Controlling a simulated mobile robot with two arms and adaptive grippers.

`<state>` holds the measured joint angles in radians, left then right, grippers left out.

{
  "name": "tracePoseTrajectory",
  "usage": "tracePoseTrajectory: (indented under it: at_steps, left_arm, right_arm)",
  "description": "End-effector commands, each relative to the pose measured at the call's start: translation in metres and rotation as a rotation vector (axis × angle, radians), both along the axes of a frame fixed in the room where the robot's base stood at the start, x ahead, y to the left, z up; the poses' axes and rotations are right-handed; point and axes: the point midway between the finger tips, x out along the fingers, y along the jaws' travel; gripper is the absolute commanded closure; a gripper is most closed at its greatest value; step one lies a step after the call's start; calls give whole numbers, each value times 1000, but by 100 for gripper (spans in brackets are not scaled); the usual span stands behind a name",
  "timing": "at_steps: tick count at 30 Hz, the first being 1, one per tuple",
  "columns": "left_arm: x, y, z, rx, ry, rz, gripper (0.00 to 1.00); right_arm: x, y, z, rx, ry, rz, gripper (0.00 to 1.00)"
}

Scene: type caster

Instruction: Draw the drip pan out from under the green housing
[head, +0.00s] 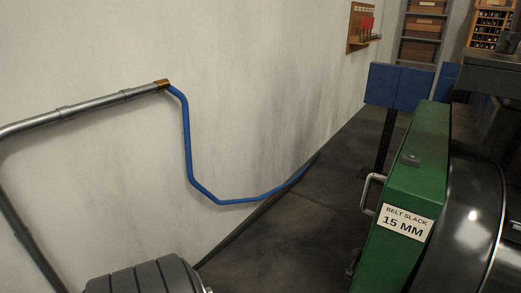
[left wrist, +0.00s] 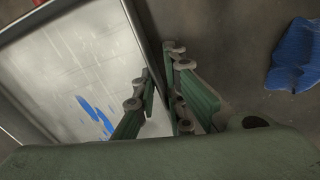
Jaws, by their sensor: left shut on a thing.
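The drip pan (left wrist: 75,62) is a shallow pale metal tray with a raised grey rim and blue streaks on its floor, at the left of the left wrist view. My left gripper (left wrist: 161,75) has its fingers on either side of the pan's right rim and is shut on it. The green housing (head: 412,165) stands at the right of the head view, with a "BELT SLACK 15 MM" label and a side handle. The pan and my left gripper do not show in the head view. My right gripper is in neither view.
A blue rag (left wrist: 294,56) lies on the floor right of the pan. A blue hose (head: 188,140) hangs from a wall pipe (head: 75,112) down to the floor. Dark floor (head: 285,232) lies bare between the wall and the housing. Blue panels (head: 398,87) stand behind it.

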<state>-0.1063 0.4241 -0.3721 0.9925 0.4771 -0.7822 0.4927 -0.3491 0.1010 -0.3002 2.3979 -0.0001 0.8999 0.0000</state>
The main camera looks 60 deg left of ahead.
Motion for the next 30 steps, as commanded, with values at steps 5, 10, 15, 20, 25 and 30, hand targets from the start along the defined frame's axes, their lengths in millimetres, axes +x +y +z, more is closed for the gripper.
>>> tracePoseTrajectory:
  at_steps: [5,10,15,20,25,30]
  left_arm:
    - [-17,-20,-4,-27,25,-13,100]
    - [-20,-21,-4,-26,24,-14,100]
    - [-20,-21,-5,-26,24,-14,100]
    - [-18,-21,-5,-26,21,-12,77]
    - [-16,-18,-4,-20,15,-9,67]
    - [-14,-16,-3,-18,13,-8,67]
  right_arm:
    - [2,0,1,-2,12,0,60]
    - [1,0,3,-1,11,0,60]
    - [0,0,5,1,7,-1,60]
    - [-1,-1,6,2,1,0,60]
    - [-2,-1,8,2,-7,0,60]
    - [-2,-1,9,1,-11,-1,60]
